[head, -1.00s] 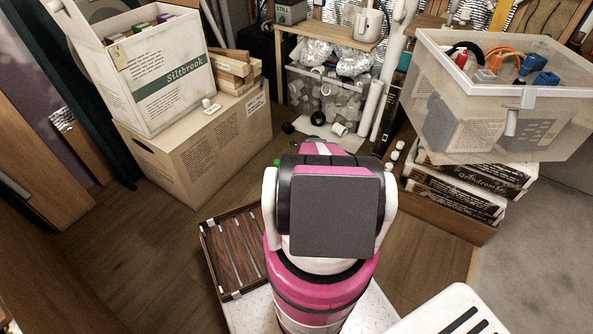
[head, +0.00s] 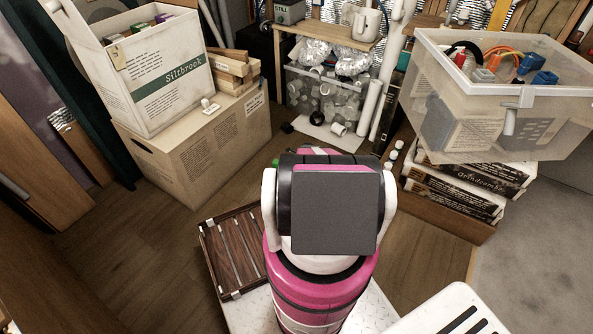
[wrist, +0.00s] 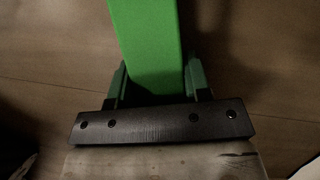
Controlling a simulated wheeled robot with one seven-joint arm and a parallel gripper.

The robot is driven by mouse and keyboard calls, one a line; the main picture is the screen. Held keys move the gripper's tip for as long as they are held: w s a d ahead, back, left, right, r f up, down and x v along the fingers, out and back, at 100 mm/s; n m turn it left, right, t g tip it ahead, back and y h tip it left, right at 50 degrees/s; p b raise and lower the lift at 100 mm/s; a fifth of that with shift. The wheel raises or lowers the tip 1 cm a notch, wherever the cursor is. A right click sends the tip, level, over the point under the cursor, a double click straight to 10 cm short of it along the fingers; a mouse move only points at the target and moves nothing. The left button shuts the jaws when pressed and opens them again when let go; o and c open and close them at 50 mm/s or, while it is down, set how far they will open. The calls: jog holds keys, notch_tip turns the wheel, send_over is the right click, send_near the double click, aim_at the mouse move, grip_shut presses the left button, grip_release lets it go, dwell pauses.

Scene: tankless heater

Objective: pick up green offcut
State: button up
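The green offcut (wrist: 148,45) is a bright green bar in the wrist view. It runs from the top edge of the picture down between the two dark green fingers of my gripper (wrist: 157,78). The fingers sit close against both of its long sides, with no clear gap, so my gripper looks shut on it. Its lower end is in shadow near the black bar of the gripper. In the head view my pink and white arm hides the gripper; only a small green spot (head: 276,162) shows beside it, and I cannot tell what it is.
A cardboard box (head: 205,150) with a white carton (head: 155,85) stands left. A clear bin (head: 500,105) sits on stacked boxes at right. A small shelf with a jar-filled bin (head: 325,95) stands behind my arm. Wood floor (head: 150,235) is open at left.

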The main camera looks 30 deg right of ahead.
jog(key=shift+r, duration=0.15)
jog(key=shift+r, duration=0.55)
jog(key=r, duration=0.2)
jog(key=a+r, duration=0.1)
jog(key=shift+s+r, duration=0.25)
jog(key=shift+r, duration=0.05)
jog(key=s+a+r, duration=0.2)
jog(key=a+r, duration=0.4)
jog(key=a, duration=0.4)
jog(key=shift+s, duration=0.4)
jog(key=shift+a, duration=0.1)
